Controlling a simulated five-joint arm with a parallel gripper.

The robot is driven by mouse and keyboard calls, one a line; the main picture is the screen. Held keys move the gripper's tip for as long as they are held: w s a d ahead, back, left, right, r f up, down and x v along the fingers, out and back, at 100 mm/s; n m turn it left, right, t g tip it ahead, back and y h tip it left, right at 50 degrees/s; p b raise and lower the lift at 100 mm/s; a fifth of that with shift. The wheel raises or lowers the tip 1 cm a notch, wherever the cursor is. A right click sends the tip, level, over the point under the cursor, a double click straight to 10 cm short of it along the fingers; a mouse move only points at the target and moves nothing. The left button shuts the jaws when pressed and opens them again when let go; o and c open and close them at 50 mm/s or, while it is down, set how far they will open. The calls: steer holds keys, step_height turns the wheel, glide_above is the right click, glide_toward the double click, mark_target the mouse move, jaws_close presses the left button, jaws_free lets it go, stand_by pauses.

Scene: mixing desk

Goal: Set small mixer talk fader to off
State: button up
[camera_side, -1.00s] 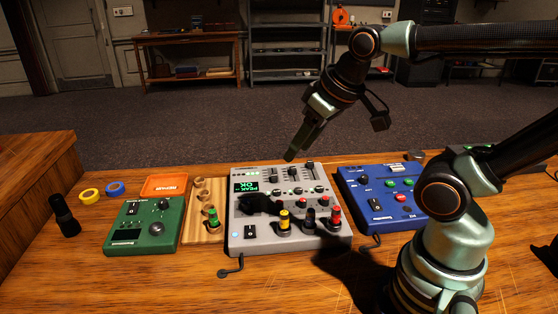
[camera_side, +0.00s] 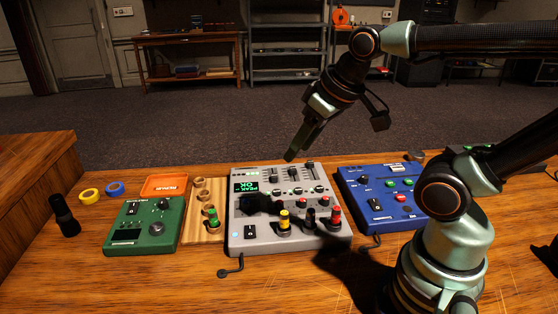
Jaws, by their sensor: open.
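A grey mixer (camera_side: 262,233) lies in the middle of the desk, with a lit green screen (camera_side: 245,187) reading "PEAK OK". Three faders with dark caps stand along its upper right: a left one (camera_side: 273,175), a middle one (camera_side: 292,172) and a right one (camera_side: 310,167). Their labels are too small to read, so I cannot tell which is the talk fader. My gripper (camera_side: 290,156) is open and empty, pointing down-left above the faders' far edge, apparently apart from them. Its shadow falls across the mixer's middle.
A green box (camera_side: 130,239) stands left and a blue box (camera_side: 400,217) right of the mixer. A wooden rack (camera_side: 199,230) holds a green-banded plug (camera_side: 213,217). Yellow (camera_side: 284,222) and red (camera_side: 335,217) plugs stand up from the mixer's front. The front left desk is clear.

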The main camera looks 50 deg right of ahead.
steer(key=shift+w, duration=0.1)
steer(key=m+g, duration=0.6)
steer(key=m, duration=0.3)
glide_above(293, 168)
step_height(293, 168, down, 9)
step_height(293, 168, down, 12)
steer(key=shift+r, duration=0.25)
jaws_close()
stand_by(0.6)
